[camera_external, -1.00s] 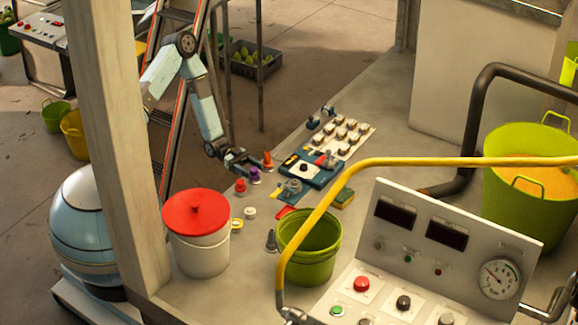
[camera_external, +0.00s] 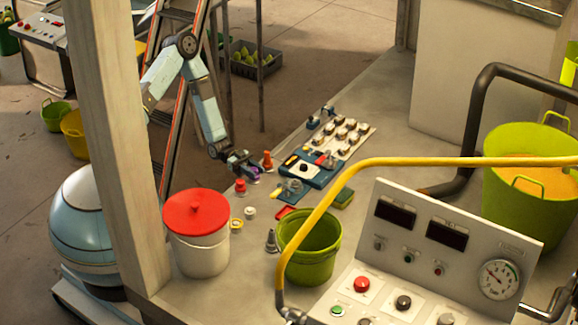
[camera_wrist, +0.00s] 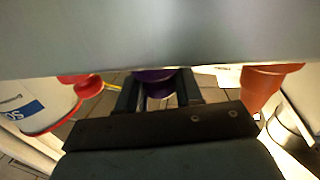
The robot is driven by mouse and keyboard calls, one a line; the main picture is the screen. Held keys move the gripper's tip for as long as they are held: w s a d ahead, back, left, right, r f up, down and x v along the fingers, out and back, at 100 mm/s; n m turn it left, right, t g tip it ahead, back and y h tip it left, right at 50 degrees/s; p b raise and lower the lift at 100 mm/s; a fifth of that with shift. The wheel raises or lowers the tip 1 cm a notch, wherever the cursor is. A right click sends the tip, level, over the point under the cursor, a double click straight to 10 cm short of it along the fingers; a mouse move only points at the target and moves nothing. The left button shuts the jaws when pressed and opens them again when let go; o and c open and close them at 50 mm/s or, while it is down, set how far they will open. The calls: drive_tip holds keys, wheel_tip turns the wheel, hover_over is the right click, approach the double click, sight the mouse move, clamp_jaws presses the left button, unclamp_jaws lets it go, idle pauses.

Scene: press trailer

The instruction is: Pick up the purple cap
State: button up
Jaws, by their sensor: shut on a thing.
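The purple cap (camera_external: 254,171) is at the tips of my gripper (camera_external: 250,170) near the left edge of the bench. In the wrist view the purple cap (camera_wrist: 154,78) sits between the two dark fingers of my gripper (camera_wrist: 156,88). The fingers are shut on it. Its upper part is hidden by the grey body across the top of the wrist view. I cannot tell how far it is above the bench top.
An orange cone-shaped piece (camera_external: 267,160) stands close to the right of my gripper, and a red cap (camera_external: 240,187) just in front. A white bucket with a red lid (camera_external: 197,260) and a green bucket (camera_external: 310,262) stand nearer the camera. Bench panels (camera_external: 313,168) lie to the right.

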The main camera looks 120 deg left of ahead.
clamp_jaws()
drive_tip(key=shift+r, duration=0.15)
